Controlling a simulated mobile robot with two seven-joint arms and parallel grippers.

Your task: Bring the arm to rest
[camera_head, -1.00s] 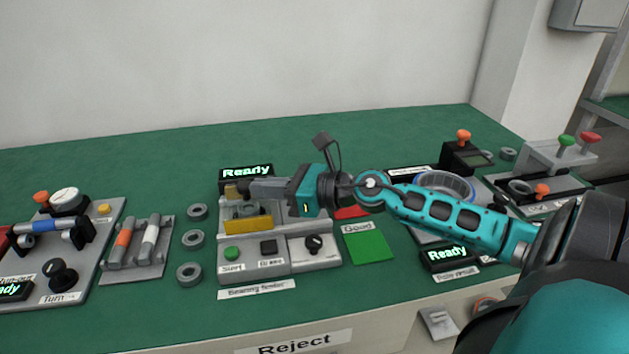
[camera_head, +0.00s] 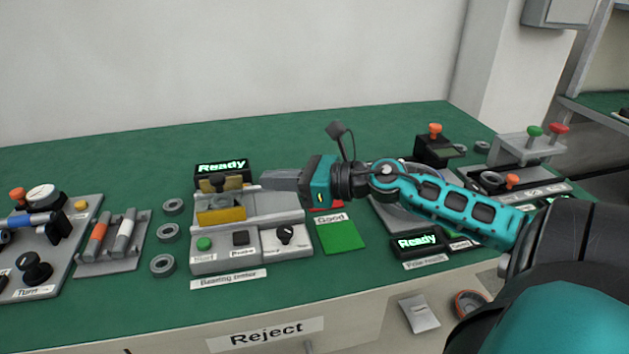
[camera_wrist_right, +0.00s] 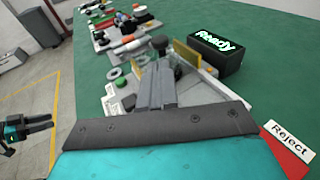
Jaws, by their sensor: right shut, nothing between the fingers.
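My right arm reaches in from the right in the head view. Its gripper (camera_head: 268,178) is shut and empty, pointing left above the rear right part of the bearing tester (camera_head: 280,212). In the right wrist view the gripper's fingers (camera_wrist_right: 157,88) are together in front of the tester, with nothing between them. The tester has yellow plates (camera_head: 221,216), a green button (camera_head: 204,244), a dark knob (camera_head: 285,234) and a lit "Ready" display (camera_head: 222,168). In the right wrist view, a dark gripper (camera_wrist_right: 28,124) at the left edge looks like my left one; its opening is unclear.
Several grey rings (camera_head: 163,265) lie left of the tester. A green "Good" pad (camera_head: 341,237) lies right of it. A second "Ready" display (camera_head: 416,242) and fixtures with coloured knobs (camera_head: 435,131) stand further right.

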